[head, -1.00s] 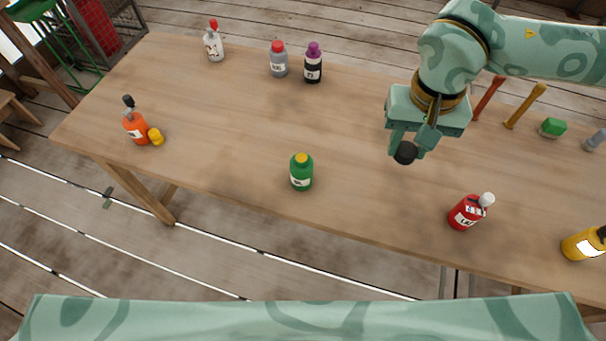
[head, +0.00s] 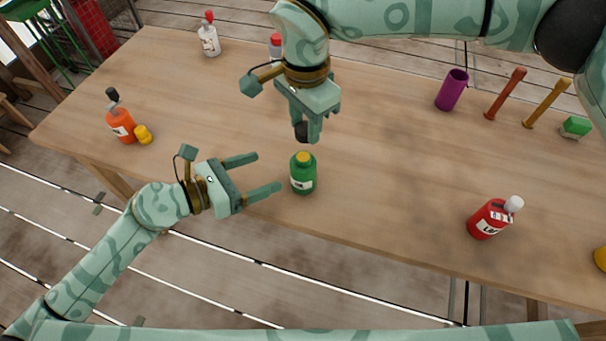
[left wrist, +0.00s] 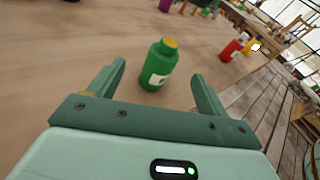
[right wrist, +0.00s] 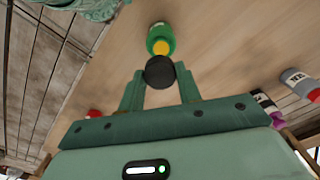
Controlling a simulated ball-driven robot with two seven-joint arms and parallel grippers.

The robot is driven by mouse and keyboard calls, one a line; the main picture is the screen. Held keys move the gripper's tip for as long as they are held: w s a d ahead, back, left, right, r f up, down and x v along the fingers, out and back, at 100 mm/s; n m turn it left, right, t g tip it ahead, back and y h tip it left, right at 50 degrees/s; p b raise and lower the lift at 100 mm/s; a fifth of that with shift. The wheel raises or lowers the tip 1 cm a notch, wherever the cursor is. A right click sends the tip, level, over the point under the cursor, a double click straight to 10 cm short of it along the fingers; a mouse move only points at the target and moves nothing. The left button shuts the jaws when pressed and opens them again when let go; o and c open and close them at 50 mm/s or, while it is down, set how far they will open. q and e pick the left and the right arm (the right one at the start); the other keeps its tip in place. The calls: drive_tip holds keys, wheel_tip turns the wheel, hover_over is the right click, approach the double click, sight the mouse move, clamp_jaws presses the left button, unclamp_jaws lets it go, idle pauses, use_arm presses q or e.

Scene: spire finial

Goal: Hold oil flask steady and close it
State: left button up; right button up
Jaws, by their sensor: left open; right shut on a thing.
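The green flask (head: 303,174) with a yellow top and a white label stands upright near the table's front edge. I take it as the oil flask, though its label is too small to read. My left gripper (head: 268,172) is open just left of it, its fingers pointing at it. In the left wrist view the green flask (left wrist: 159,66) stands ahead, between and beyond the fingertips. My right gripper (head: 308,134) is shut on a black cap (head: 301,132), above and slightly behind the flask. In the right wrist view the black cap (right wrist: 160,72) partly covers the flask's yellow top.
A red bottle (head: 488,219) with a white cap stands front right. An orange bottle (head: 121,126) and a yellow cap (head: 143,134) are at the left. A purple cup (head: 452,90) and two upright pegs stand back right. My right arm hides part of the table's back.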

use_arm(q)
drive_tip(key=m, duration=0.1)
drive_tip(key=f+g, duration=0.1)
drive_tip(key=f+m+y, duration=0.1)
drive_tip(key=shift+s+a+f+m+g, duration=0.1)
drive_tip(key=shift+s+a+m+g, duration=0.2)
drive_tip(key=shift+g, duration=0.1)
use_arm(e)
drive_tip(key=shift+a, duration=0.15)
use_arm(q)
drive_tip(key=x, duration=1.2)
drive_tip(key=c, duration=1.5)
drive_tip(key=shift+o, duration=0.2)
use_arm(e)
hover_over(303, 156)
drive_tip(key=shift+s+f, duration=0.1)
drive_tip(key=shift+f, duration=2.45)
drive_tip(key=shift+f, duration=0.9)
